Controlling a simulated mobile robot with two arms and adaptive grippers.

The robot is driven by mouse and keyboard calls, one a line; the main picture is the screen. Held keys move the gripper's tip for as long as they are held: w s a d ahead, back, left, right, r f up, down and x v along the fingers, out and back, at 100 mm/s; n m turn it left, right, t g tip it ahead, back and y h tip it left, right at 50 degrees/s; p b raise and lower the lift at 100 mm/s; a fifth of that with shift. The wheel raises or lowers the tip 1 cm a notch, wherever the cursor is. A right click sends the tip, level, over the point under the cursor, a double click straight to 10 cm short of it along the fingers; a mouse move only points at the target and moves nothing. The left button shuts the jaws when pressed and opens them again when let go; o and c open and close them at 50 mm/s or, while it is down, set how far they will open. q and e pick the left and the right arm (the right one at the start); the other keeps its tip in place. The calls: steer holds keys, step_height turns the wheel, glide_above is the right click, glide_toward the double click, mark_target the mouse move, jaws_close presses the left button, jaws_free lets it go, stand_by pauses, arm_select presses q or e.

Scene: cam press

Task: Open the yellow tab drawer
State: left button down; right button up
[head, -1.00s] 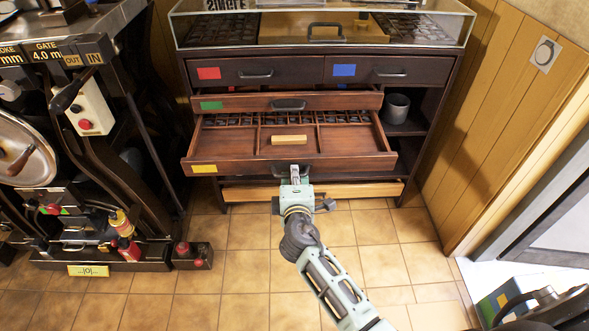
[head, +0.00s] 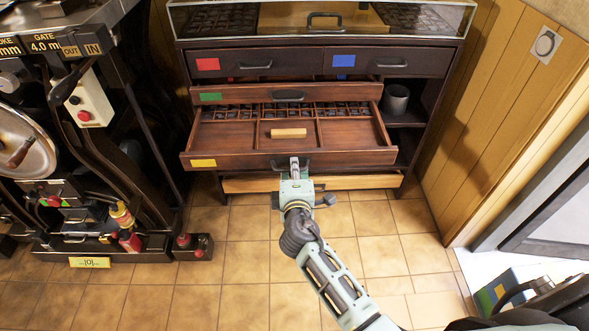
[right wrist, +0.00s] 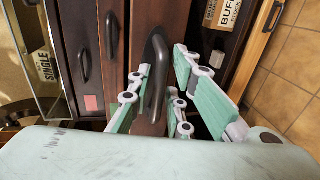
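The yellow tab drawer (head: 235,161) stands pulled well out of the dark wooden cabinet, with its compartments open to view. Its yellow tab (head: 203,163) is at the left of the front. My right gripper (head: 294,163) is at the dark handle in the middle of that front. In the right wrist view, the dark curved handle (right wrist: 157,85) stands between the spread fingers of the right gripper (right wrist: 163,73). A gap shows between the handle and the right-hand fingers; contact on the left-hand side is unclear. My left gripper is not in view.
The green tab drawer (head: 240,94) above is partly out. Red (head: 208,64) and blue (head: 344,61) tab drawers are shut. A small wooden block (head: 289,133) lies in the open drawer. A machine (head: 90,200) stands left; tiled floor in front is clear.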

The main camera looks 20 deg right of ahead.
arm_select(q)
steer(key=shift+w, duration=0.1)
arm_select(e)
steer(key=v, duration=1.2)
